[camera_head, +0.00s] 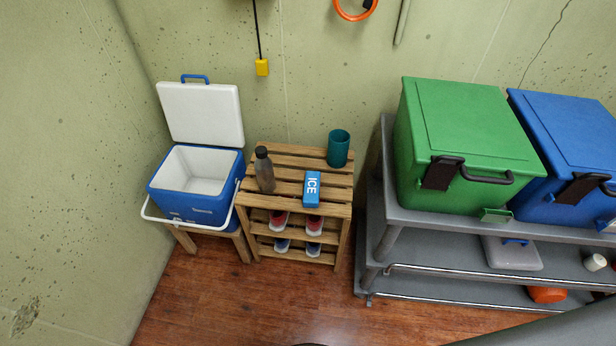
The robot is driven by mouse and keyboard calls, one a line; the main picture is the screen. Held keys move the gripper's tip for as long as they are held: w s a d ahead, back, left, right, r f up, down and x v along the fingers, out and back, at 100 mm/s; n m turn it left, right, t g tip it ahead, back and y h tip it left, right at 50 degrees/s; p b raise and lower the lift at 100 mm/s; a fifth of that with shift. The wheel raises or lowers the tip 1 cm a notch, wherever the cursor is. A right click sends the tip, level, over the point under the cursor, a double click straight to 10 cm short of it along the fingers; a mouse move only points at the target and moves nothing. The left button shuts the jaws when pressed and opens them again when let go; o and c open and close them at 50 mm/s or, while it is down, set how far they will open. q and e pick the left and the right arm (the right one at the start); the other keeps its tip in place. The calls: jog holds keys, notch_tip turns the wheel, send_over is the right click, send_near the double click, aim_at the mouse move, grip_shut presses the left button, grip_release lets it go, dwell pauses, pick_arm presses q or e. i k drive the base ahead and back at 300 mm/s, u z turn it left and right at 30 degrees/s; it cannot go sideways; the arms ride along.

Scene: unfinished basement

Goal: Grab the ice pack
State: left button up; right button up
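The ice pack (312,189) is a small blue block with white letters reading ICE. It lies on the slatted top of a wooden rack (286,161), near its front edge, right of the middle. Nothing touches or covers it. Neither of my grippers shows in the head view. A grey shape at the bottom right corner may be part of my own body, but I cannot tell.
A dark bottle (265,172) and a teal cup (338,149) stand on the rack; shoes (314,224) sit below. An open blue cooler (195,188) stands left. A grey cart (384,200) with green (465,130) and blue (570,140) boxes stands right. Wooden floor (240,300) in front is clear.

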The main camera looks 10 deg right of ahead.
aim_at(312, 183)
jog(key=u, duration=2.35)
jog(key=i, duration=1.55)
jog(key=z, duration=2.85)
